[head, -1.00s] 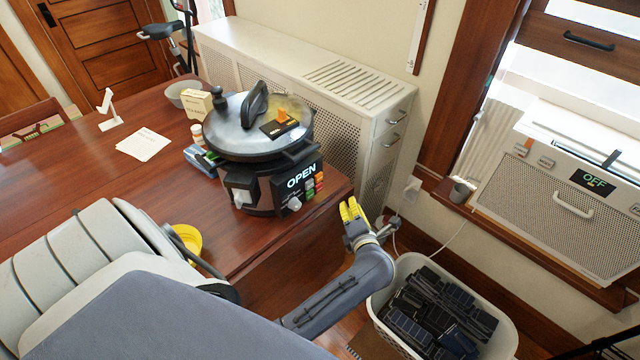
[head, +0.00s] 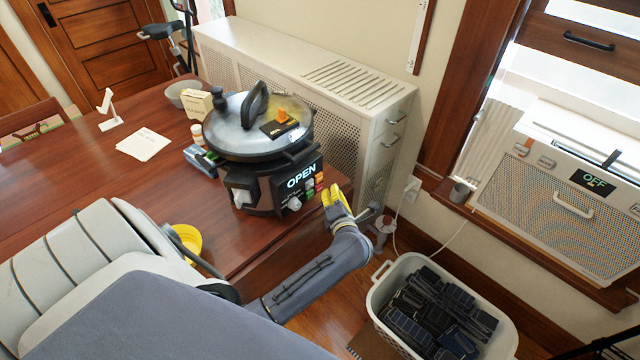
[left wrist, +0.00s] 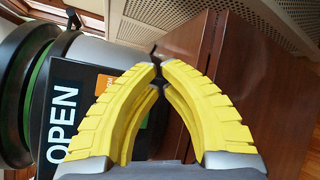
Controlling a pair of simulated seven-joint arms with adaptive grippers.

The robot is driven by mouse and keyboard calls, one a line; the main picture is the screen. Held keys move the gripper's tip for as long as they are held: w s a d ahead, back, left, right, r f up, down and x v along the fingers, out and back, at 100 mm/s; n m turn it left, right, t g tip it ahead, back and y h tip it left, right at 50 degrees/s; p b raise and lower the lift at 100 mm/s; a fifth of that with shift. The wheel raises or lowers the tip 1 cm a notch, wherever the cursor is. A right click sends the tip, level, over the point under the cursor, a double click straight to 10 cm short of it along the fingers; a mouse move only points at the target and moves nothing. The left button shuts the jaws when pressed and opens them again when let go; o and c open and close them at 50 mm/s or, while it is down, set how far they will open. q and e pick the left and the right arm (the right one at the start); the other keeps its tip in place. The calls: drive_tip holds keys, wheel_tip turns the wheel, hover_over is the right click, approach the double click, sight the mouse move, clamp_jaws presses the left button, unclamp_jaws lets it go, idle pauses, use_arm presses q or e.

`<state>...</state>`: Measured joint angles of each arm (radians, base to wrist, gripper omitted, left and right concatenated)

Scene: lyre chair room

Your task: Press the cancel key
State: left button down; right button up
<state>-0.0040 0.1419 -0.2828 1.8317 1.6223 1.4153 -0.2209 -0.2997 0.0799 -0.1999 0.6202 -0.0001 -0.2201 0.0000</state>
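The pressure cooker (head: 262,190) stands near the table's right corner, its display reading OPEN. Small coloured keys (head: 314,186), red, orange and green, sit right of the display; their labels are too small to read, so I cannot tell which is cancel. My left gripper (head: 334,194) is just right of these keys, apart from them as far as I can see, with its yellow fingers closed together and empty. In the left wrist view the fingertips (left wrist: 158,68) meet; an orange key (left wrist: 103,85) shows beside the left finger, the other keys mostly hidden behind it. My right gripper is not in view.
A white basket of dark items (head: 440,310) stands on the floor at right. A radiator cover (head: 330,85) is behind the cooker.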

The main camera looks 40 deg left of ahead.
use_arm(q)
drive_tip(key=shift+w+a, duration=0.1)
drive_tip(key=shift+a, duration=0.75)
idle(2.4)
drive_tip(key=shift+d, duration=0.85)
drive_tip(key=d, duration=0.2)
drive_tip(key=s+d, duration=0.1)
drive_tip(key=d, duration=0.2)
idle(0.4)
idle(0.7)
